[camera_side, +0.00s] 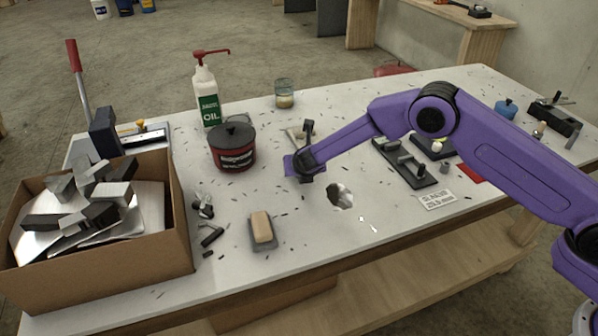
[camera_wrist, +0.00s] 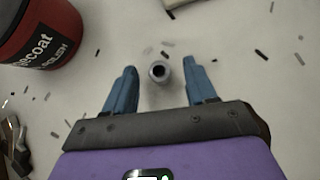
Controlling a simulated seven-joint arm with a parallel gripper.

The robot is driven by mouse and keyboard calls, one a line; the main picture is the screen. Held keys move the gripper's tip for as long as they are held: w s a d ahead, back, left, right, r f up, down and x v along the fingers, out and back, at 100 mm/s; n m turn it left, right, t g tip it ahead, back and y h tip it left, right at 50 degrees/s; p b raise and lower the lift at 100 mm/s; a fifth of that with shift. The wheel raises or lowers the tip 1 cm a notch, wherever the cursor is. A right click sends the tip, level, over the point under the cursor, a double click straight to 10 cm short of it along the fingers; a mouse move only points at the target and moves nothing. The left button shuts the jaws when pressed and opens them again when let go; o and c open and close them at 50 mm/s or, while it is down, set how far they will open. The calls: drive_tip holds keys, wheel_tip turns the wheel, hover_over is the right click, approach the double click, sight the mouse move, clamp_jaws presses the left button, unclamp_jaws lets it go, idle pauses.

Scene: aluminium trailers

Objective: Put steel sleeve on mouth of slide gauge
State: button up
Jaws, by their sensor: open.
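A small grey steel sleeve (camera_wrist: 159,72) stands upright on the white table in the wrist view, its round dark opening facing up. My gripper (camera_wrist: 158,68) is open, with one blue finger on each side of the sleeve and a gap on both sides. I cannot tell how high the fingertips are above the table. In the side view my gripper (camera_side: 300,168) is right of the red can, and I cannot make out the sleeve there. A dark fixture with a handle (camera_side: 405,164) lies to the right, near a small label; I cannot tell whether it is the slide gauge.
The red can (camera_side: 232,150) stands close to my gripper and also shows in the wrist view (camera_wrist: 38,35). A white oil bottle (camera_side: 207,97), a glass jar (camera_side: 284,94), a sponge block (camera_side: 262,230) and a cardboard box (camera_side: 105,262) surround the area. Dark shavings are scattered about.

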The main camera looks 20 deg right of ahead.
drive_tip(key=shift+w+f, duration=0.25)
clamp_jaws()
drive_tip(key=shift+r, duration=0.2)
